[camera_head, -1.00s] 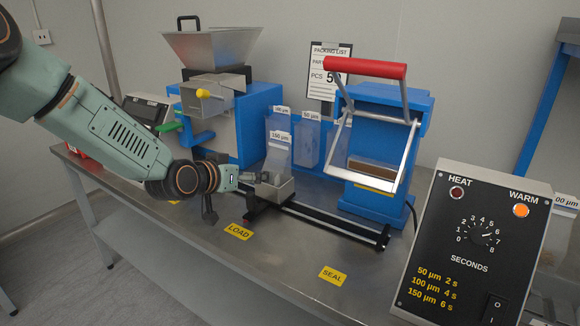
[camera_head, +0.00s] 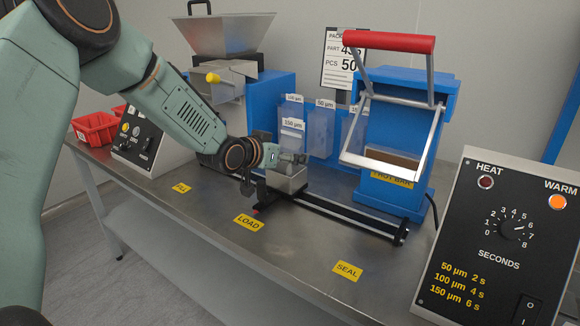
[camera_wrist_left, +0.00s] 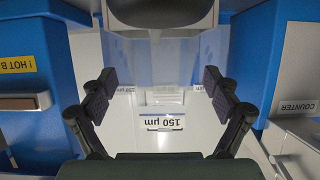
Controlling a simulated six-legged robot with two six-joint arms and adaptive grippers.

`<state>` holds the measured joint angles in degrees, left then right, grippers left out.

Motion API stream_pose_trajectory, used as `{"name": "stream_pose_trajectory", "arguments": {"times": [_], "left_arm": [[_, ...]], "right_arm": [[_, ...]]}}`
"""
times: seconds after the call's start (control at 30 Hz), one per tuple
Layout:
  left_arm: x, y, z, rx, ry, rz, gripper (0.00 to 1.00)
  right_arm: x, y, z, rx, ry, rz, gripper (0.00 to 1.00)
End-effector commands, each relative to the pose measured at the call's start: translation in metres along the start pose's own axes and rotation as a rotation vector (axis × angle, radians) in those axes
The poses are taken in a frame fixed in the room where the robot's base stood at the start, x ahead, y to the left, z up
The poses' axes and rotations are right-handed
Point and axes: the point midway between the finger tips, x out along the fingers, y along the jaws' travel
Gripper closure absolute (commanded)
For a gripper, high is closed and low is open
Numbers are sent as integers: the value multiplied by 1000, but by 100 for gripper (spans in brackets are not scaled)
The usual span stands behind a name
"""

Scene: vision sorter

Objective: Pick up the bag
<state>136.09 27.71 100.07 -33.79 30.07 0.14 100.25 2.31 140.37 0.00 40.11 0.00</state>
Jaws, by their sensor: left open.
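A clear bag (camera_head: 292,142) labelled 150 µm stands upright at the metal cradle (camera_head: 288,184) on the black rail. In the left wrist view the bag (camera_wrist_left: 163,108) lies between my two open fingers, its label upside down. My left gripper (camera_head: 298,158) reaches in from the left just above the cradle, in front of the lower part of the bag. Its fingers (camera_wrist_left: 160,97) are spread and hold nothing; I cannot tell how deep the bag is between them. My right gripper is not in view.
A blue sealer (camera_head: 440,115) with a red handle (camera_head: 388,41) stands right of the bag. A blue hopper machine (camera_head: 272,88) is behind my arm. A rack of labelled pockets (camera_head: 321,130) is behind the bag. A timer box (camera_head: 500,240) fills the front right.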

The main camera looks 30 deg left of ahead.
Motion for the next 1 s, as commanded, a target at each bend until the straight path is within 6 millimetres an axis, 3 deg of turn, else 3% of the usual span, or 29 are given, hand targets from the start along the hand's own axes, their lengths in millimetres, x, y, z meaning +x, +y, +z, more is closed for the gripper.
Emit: {"name": "stream_pose_trajectory", "arguments": {"times": [0.13,0.4,1.0], "left_arm": [[14,0,0,2,0,1,11],[16,-1,-2,0,0,2,12],[15,-1,-2,-1,1,2,63]], "right_arm": [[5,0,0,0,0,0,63],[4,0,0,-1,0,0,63],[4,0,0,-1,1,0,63]]}}
